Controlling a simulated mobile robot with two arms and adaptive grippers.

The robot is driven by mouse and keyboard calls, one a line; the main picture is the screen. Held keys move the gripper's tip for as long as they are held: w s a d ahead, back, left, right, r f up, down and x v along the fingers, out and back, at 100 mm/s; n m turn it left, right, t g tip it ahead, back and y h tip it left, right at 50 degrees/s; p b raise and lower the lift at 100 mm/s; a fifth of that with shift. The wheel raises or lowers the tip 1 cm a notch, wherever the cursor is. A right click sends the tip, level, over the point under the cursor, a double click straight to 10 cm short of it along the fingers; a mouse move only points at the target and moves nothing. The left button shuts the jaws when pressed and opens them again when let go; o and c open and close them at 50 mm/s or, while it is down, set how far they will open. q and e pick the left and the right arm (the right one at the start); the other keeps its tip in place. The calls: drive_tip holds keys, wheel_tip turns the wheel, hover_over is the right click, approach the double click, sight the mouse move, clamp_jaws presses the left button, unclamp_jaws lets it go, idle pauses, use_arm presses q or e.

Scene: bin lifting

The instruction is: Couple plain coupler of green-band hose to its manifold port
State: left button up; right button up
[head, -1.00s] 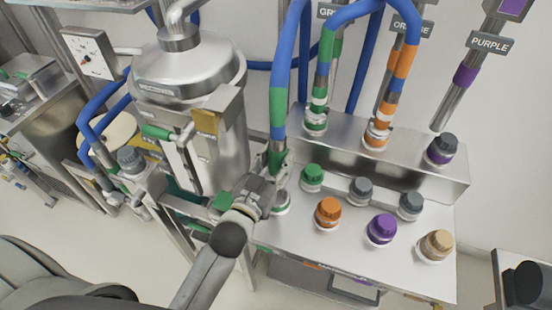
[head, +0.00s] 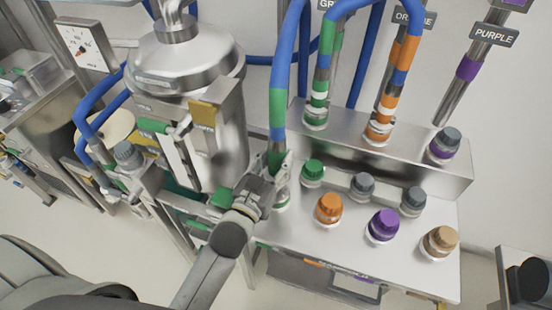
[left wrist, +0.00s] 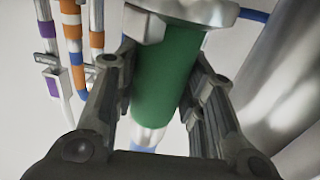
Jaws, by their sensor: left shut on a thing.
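The green-band hose (head: 277,105) is blue with one wide green band and hangs down to the left front of the manifold (head: 300,235). Its green coupler (head: 276,158) is upright in my left gripper (head: 274,174). In the left wrist view the two fingers of my left gripper (left wrist: 160,85) stand on either side of the green coupler (left wrist: 163,85), which has a metal collar (left wrist: 195,10) at one end. A pale metal port (head: 282,200) shows directly below the coupler. The fingers hide whether the coupler is seated on it. My right gripper is not in view.
Green (head: 313,169), orange (head: 328,207), purple (head: 384,224) and tan (head: 439,241) caps stand close by on the manifold. A green-and-white-banded hose (head: 318,88) and an orange-banded hose (head: 392,90) rise behind. A steel vessel (head: 190,75) stands left of the gripper.

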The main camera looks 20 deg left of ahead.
sight(273, 173)
use_arm(q)
drive_tip(key=shift+f+b, duration=0.6)
drive_tip(key=shift+f, duration=0.35)
drive_tip(key=shift+f+b, duration=0.3)
drive_tip(key=shift+f, duration=0.25)
drive_tip(key=shift+f+b, duration=0.6)
drive_tip(key=shift+f, duration=0.45)
drive_tip(key=shift+f+b, duration=0.6)
drive_tip(key=shift+f, duration=0.6)
